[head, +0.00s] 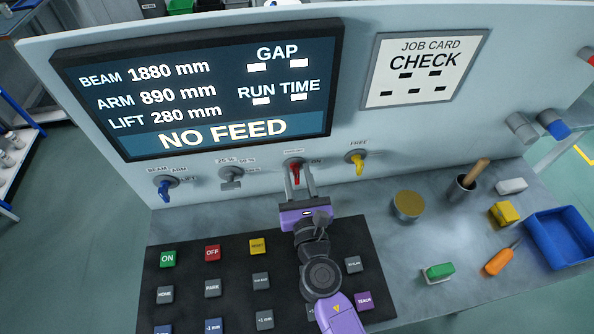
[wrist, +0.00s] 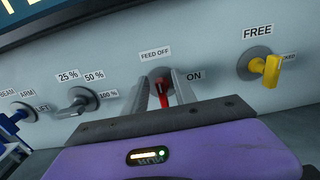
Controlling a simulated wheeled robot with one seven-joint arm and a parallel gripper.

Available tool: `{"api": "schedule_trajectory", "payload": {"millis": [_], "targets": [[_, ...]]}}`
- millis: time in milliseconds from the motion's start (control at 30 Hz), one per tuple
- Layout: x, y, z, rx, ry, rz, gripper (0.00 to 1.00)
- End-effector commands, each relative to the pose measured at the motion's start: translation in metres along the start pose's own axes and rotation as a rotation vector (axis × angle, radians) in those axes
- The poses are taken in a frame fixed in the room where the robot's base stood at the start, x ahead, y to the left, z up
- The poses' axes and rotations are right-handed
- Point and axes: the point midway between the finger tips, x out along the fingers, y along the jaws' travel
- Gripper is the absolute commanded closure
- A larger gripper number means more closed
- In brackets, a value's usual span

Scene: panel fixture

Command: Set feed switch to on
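The feed switch (head: 295,171) is a red lever on a round grey base on the upright panel, in line with other selector switches. In the wrist view the red lever (wrist: 163,93) stands roughly upright under the "FEED OFF" label (wrist: 154,53), with the "ON" label (wrist: 194,76) to its right. My gripper (head: 299,180) is at the switch, its two grey fingers on either side of the lever. In the wrist view the fingers (wrist: 161,88) are apart, with visible gaps beside the lever. The display (head: 222,132) reads "NO FEED".
A blue switch (head: 165,187) and a grey switch (head: 231,180) are to the left, a yellow switch (head: 356,160) to the right. A dark button pad (head: 185,268) lies below my arm.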

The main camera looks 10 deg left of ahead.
Motion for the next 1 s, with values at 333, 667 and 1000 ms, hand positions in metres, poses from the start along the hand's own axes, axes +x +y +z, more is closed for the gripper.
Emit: {"api": "schedule_trajectory", "payload": {"millis": [333, 667, 1000], "targets": [[0.0092, 0.0002, -0.0002, 0.002, 0.001, 0.0, 0.67], [0.009, 0.0002, -0.0002, 0.002, 0.001, 0.0, 1.0], [0.0089, -0.001, -0.0007, 0.038, 0.001, 0.0, 1.0]]}}
